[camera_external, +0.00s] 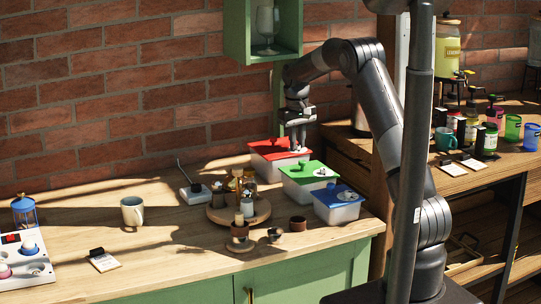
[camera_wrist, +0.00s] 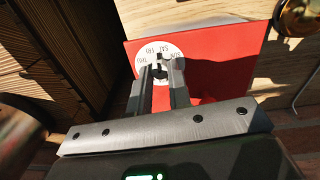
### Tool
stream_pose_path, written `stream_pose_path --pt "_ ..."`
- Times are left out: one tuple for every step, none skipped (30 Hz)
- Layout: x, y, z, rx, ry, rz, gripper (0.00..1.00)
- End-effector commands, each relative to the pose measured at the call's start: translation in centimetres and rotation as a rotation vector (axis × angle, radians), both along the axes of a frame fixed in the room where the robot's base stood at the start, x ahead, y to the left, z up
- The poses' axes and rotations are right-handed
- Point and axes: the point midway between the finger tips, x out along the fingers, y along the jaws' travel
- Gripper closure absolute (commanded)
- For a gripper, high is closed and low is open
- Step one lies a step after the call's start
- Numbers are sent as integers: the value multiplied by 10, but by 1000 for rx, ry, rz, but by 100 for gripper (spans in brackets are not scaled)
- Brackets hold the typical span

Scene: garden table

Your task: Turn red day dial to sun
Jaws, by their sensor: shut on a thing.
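The red-lidded box (camera_external: 267,162) stands at the back of the counter against the brick wall. In the wrist view its red lid (camera_wrist: 227,58) fills the middle. A white round day dial (camera_wrist: 165,48) with small dark lettering lies on that lid. My gripper (camera_external: 300,150) points straight down onto the lid. In the wrist view my gripper (camera_wrist: 160,68) is shut on the dial's dark knob. The fingers hide the near part of the dial, so I cannot tell which day is set.
A green-lidded box (camera_external: 300,187) and a blue-lidded box (camera_external: 332,212) stand close in front, each with a pale dial. A round wooden tray (camera_external: 222,216) with jars is to the left. A green wall shelf (camera_external: 236,30) hangs above.

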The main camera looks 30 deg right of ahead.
Motion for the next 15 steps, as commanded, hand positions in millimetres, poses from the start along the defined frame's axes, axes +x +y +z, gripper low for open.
stream_pose_path --pt "0 0 0 0 0 -41 100" --pt "0 0 0 -1 0 -71 100" --pt "0 0 0 -1 0 -108 100" --pt "0 0 0 -1 0 -137 100" --pt "0 0 0 -1 0 -165 100" --pt "0 1 0 -1 0 -203 100" --pt "0 0 0 -1 1 -231 100" --pt "0 0 0 -1 1 -260 100" --pt "0 0 0 -1 1 -298 100" --pt "0 0 0 -1 1 -326 100" --pt "0 0 0 -1 0 -354 100" --pt "0 0 0 -1 1 -392 100" --pt "0 0 0 -1 1 -420 100" --pt "0 0 0 -1 1 -449 100" --pt "0 0 0 -1 1 -486 100"
